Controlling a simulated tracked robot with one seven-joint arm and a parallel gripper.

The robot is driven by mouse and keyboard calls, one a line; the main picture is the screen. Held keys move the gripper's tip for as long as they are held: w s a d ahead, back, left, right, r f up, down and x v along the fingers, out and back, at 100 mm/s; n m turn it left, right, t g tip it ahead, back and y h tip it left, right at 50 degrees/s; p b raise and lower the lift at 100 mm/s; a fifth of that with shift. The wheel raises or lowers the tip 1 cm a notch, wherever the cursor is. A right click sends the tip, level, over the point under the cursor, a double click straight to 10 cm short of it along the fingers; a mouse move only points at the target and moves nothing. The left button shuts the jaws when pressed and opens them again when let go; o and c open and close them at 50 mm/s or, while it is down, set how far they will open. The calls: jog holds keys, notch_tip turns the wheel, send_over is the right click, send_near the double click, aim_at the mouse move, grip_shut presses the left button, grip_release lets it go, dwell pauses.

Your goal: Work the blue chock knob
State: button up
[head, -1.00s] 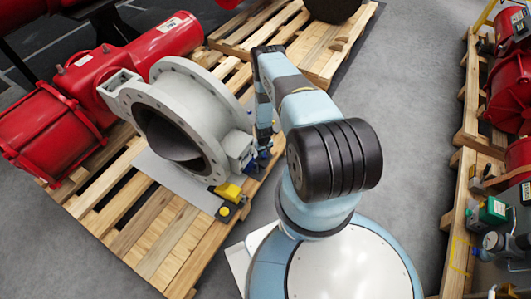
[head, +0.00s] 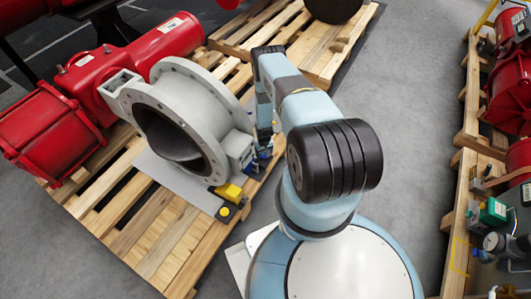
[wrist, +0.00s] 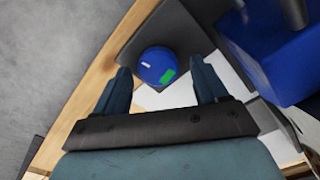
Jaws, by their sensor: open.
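The blue chock knob (wrist: 157,66) is a round blue ball with a green mark and a small white mark, seen in the wrist view on a dark grey base plate (wrist: 185,28). My gripper (wrist: 160,72) is open, with one dark blue finger on each side of the knob. The fingertips appear level with the knob in the picture, with gaps showing on both sides. I cannot tell the height of the fingers over it. In the head view my gripper hangs beside the grey valve body (head: 180,118), and my arm largely hides the knob.
A large blue block (wrist: 275,50) stands close to the right of the knob in the wrist view. A yellow chock (head: 229,192) sits on the wooden pallet (head: 150,235) near the valve. The red actuator (head: 50,130) lies left. Grey floor (head: 410,100) is open right of my arm.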

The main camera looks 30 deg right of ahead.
aim_at(264, 154)
notch_tip(264, 154, up, 14)
jog(key=shift+f, duration=0.15)
dwell(0.7)
dwell(0.5)
